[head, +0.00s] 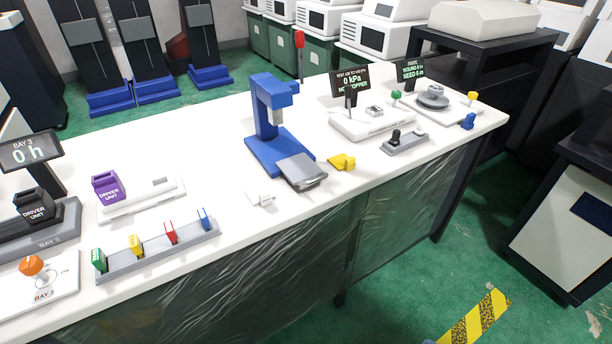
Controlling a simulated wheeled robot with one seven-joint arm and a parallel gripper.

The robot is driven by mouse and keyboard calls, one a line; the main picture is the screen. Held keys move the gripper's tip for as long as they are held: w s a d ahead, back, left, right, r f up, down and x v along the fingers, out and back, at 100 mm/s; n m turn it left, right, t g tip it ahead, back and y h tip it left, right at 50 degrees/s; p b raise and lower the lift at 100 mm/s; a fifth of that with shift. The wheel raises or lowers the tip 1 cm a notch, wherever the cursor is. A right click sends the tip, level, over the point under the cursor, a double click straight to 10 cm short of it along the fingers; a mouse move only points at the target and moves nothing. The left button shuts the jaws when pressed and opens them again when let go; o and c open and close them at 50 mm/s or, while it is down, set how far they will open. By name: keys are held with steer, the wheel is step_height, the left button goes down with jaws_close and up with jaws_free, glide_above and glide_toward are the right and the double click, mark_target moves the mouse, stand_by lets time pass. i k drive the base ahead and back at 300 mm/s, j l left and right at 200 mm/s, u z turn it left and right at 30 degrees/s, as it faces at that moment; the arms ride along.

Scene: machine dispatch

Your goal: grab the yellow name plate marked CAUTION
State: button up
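A grey rack (158,256) lies along the front of the white bench at the left and holds several small upright coloured plates. The yellow plate (135,245) stands in it, second from the left, between a green plate (99,260) and a red plate (170,233). A blue plate (204,218) stands at the right end. The marking on the yellow plate is too small to read. My gripper is not in view.
Behind the rack sits a purple driver unit (107,187) on a white base. A blue press (272,125) stands mid-bench, with a yellow piece (342,162) to its right. An orange knob (31,265) is left of the rack.

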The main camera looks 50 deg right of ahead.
mark_target(342, 162)
steer(key=i+j, duration=0.15)
steer(key=i+z, duration=0.15)
steer(key=z, duration=0.2)
steer(key=i+j+z, duration=0.1)
steer(key=z, duration=0.25)
steer(key=i+j+z, duration=0.1)
steer(key=z, duration=1.4)
